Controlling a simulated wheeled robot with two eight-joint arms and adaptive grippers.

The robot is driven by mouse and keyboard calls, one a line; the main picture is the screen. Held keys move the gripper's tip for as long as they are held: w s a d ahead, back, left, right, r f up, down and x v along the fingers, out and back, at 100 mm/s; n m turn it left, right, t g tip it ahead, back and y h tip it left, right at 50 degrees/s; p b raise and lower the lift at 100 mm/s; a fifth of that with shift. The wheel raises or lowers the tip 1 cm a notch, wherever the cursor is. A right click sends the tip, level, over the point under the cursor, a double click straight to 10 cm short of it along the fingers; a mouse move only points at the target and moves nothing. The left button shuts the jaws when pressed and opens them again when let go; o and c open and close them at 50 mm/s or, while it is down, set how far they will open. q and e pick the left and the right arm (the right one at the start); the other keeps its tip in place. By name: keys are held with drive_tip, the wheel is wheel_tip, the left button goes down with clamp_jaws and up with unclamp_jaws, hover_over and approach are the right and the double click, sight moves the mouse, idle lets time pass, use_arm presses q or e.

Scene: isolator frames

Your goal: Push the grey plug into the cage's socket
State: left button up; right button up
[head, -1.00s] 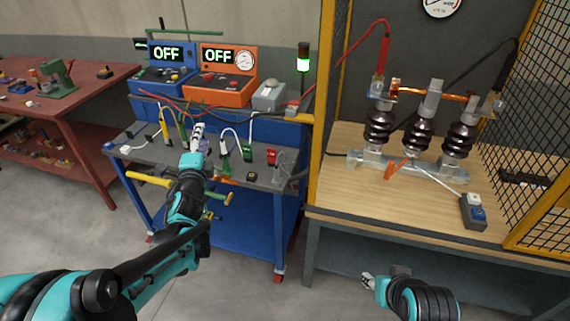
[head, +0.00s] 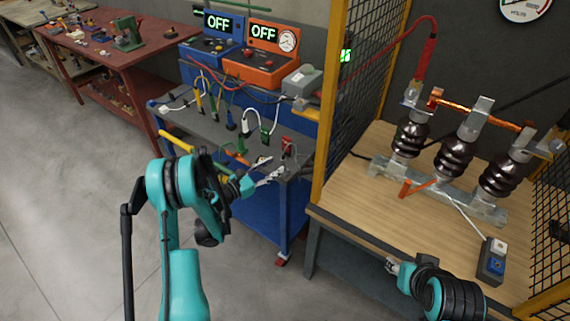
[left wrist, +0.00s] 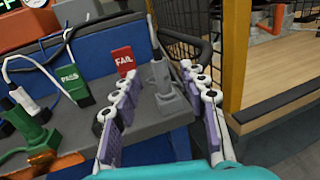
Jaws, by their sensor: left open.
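The grey plug (left wrist: 160,74) stands upright on a grey base on the blue cart's top in the left wrist view, with a dark cable looping right. My left gripper (left wrist: 158,72) is open and empty there, its fingers spread with the plug showing between and beyond their tips; I cannot tell how near they are. In the head view my left gripper (head: 268,170) is over the cart's front right part, and the plug is not clear. My right gripper (head: 391,265) is low in front of the wooden bench, its jaws too small to judge. I cannot make out the cage's socket.
The yellow cage post (head: 333,130) rises right of the cart. The bench (head: 360,205) holds brown insulators (head: 453,157) and a switch box (head: 490,262). A red FAIL tag (left wrist: 123,60) and a green PASS tag (left wrist: 76,86) stand left of the plug. Floor is clear at left.

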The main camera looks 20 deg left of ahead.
sight(283, 161)
use_arm(q)
drive_tip(key=x, duration=0.2)
drive_tip(key=b+x, duration=0.1)
drive_tip(key=x, duration=0.2)
drive_tip(key=shift+w+d+f+b, duration=0.2)
drive_tip(key=shift+w+f+b, duration=0.05)
drive_tip(key=shift+b, duration=0.15)
drive_tip(key=shift+c, duration=0.6)
clamp_jaws()
